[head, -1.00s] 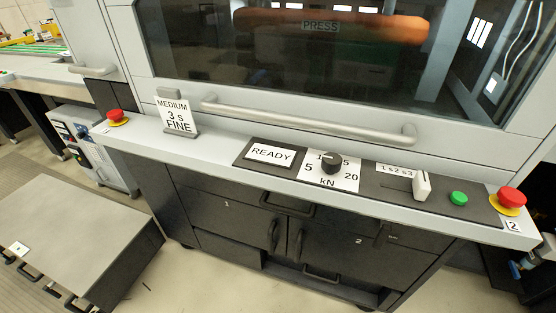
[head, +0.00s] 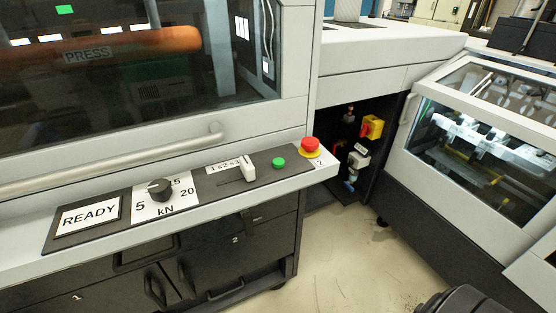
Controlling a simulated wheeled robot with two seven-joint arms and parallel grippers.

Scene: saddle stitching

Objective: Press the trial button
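A round green button (head: 279,162) sits on the dark control strip (head: 215,190) of the press ledge. It is the only green button on this strip, and it carries no readable label. A red emergency button on a yellow base (head: 310,147) is just right of it, at the ledge's end. A white slider handle (head: 248,170) stands to its left, at the right end of its slot.
Left of the slider are a black kN knob (head: 160,189) and a READY sign (head: 89,215). A bar handle (head: 120,160) runs above the ledge. Right of the press is an open recess with a red-yellow switch (head: 372,127). Pale floor (head: 345,250) is clear in front.

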